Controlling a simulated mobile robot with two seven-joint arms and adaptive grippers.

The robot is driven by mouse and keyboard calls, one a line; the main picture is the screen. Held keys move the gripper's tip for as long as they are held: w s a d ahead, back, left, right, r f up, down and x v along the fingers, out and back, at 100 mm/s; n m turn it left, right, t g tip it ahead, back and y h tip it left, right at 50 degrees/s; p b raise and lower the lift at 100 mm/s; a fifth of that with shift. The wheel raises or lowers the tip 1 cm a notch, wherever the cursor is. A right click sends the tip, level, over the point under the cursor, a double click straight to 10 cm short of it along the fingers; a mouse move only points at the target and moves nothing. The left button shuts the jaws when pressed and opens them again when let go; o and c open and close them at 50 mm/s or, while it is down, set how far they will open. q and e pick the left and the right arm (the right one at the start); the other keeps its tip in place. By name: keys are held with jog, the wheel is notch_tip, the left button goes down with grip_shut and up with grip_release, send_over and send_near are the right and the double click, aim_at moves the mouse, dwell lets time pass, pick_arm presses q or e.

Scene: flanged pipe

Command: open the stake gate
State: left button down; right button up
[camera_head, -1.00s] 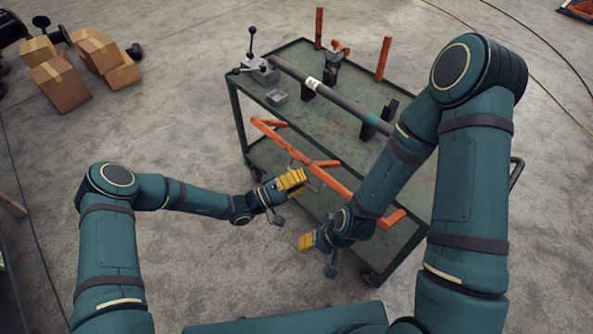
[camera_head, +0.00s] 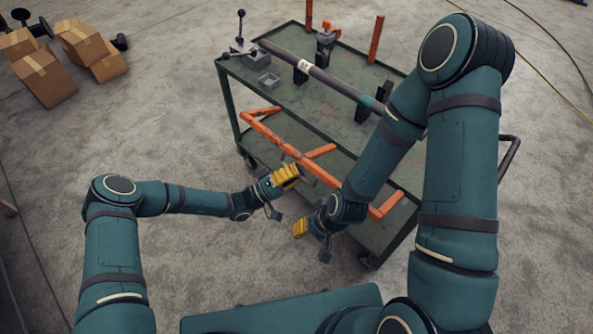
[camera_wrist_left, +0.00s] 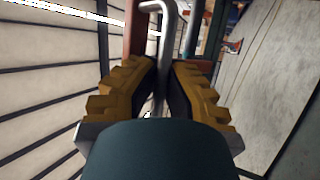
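The orange stake gate (camera_head: 318,171) is a long bar with short side posts. It lies along the near long side of the green cart (camera_head: 290,96), lower than the cart's top deck and tilted outward. My left gripper (camera_head: 285,175) is at the middle of the bar. In the left wrist view, its yellow fingers (camera_wrist_left: 164,72) are close around a bent grey metal rod handle (camera_wrist_left: 166,22), apparently gripping it; the contact is partly hidden. My right gripper (camera_head: 299,228) is nearer to me, apart from the gate. Its yellow fingertips show, but not their gap.
Orange stakes (camera_head: 375,40) stand at the far side. Cardboard boxes (camera_head: 45,80) lie on the floor at far left.

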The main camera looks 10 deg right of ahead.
pick_arm(q)
jog(key=c, duration=1)
grip_release()
jog(key=shift+s+a, duration=0.1)
jog(key=v, duration=1.2)
